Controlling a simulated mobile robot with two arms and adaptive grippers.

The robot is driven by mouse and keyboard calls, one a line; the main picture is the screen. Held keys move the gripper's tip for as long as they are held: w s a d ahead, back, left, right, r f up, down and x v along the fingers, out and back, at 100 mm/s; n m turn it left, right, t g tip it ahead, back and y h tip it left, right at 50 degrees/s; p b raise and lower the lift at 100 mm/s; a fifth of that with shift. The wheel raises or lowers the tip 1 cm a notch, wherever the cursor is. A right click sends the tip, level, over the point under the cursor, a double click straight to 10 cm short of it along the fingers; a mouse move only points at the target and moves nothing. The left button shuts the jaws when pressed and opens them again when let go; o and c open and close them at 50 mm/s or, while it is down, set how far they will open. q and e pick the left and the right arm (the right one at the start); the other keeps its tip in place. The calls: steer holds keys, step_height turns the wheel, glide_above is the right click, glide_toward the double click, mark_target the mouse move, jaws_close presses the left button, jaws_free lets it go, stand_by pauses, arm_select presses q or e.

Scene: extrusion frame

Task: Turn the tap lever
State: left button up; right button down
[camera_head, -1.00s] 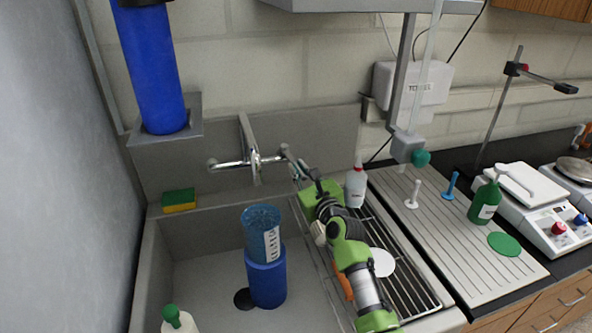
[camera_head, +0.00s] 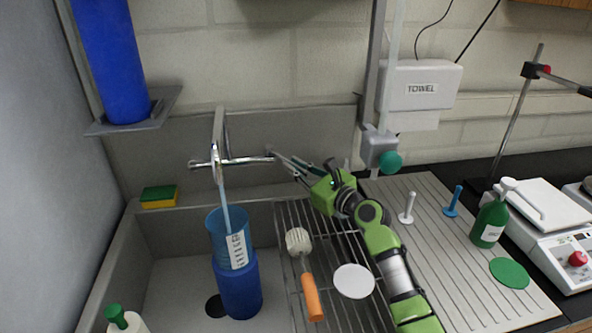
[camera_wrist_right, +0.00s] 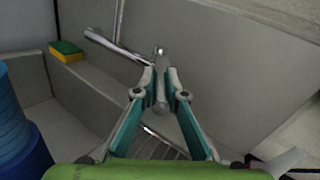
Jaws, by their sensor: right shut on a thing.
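The chrome tap (camera_head: 219,150) is on the grey back wall of the sink, with a crossbar reaching to both sides. A thin blue water stream (camera_head: 226,190) runs from it into a translucent blue beaker (camera_head: 216,232), which stands on a darker blue cylinder (camera_head: 238,285) in the basin. My right gripper (camera_head: 284,164) is at the right end of the tap. In the wrist view its teal fingers (camera_wrist_right: 161,80) are shut on the grey tap lever (camera_wrist_right: 160,103), which lies between them. The fingers partly hide the lever. My left gripper is out of view.
A yellow-green sponge (camera_head: 159,196) lies on the left ledge. A wire rack (camera_head: 290,225) carries an orange-handled brush (camera_head: 312,297) and a white disc (camera_head: 354,281). A blue column (camera_head: 112,62) stands at upper left. A green knob (camera_head: 391,161) sits right of my gripper.

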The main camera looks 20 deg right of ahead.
steer(key=shift+f, duration=0.1)
steer(key=c, duration=2)
jaws_free()
steer(key=shift+c, duration=0.2)
steer(key=v, duration=1.2)
steer(key=shift+a, duration=0.1)
steer(key=shift+c, duration=0.5)
